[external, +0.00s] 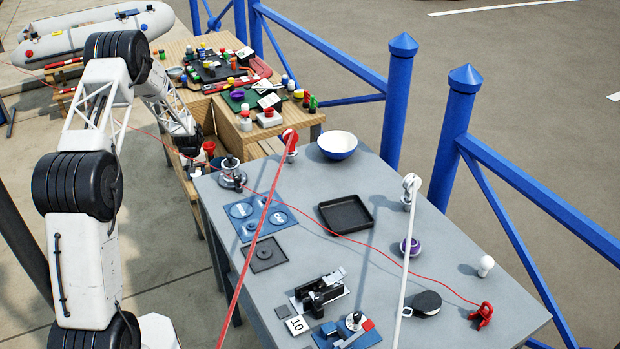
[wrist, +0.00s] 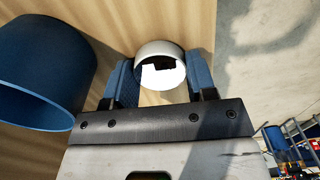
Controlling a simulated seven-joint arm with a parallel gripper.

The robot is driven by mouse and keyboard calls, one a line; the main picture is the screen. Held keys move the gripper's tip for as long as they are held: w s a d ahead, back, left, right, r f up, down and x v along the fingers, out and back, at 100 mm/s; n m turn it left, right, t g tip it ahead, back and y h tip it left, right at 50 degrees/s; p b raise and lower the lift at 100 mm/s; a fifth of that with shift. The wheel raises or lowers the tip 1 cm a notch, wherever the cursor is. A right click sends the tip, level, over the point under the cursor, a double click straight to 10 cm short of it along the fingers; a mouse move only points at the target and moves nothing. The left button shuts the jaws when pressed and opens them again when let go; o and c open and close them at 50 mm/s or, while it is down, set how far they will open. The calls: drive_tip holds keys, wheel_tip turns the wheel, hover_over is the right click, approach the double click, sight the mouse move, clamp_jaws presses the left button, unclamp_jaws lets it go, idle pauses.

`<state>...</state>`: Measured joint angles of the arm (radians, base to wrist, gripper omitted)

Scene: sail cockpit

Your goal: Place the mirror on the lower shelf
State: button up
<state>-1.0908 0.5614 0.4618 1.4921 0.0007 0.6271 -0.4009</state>
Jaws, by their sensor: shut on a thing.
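The mirror (wrist: 160,62) shows in the wrist view as a round white piece with a shiny, reflecting face. It sits between the two blue fingers of my gripper (wrist: 161,78), which is shut on it. Pale wooden boarding fills the view behind it. In the external view my gripper (external: 190,150) is low beside the wooden shelf unit (external: 232,138), at the near left edge of the grey table. The lower shelf is mostly hidden there by my arm and the table.
A blue cylindrical container (wrist: 40,70) stands close left of the mirror. A red cup-like thing (external: 209,148) is close to my gripper. The wooden top is crowded with small items. The grey table (external: 330,265) holds a bowl (external: 337,145), a black tray (external: 346,214) and ropes.

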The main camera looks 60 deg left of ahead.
drive_tip(key=shift+f, duration=0.15)
drive_tip(key=o, duration=0.9)
wheel_tip(320, 180, up, 12)
drive_tip(key=shift+r, duration=0.2)
idle(0.4)
idle(0.3)
idle(0.7)
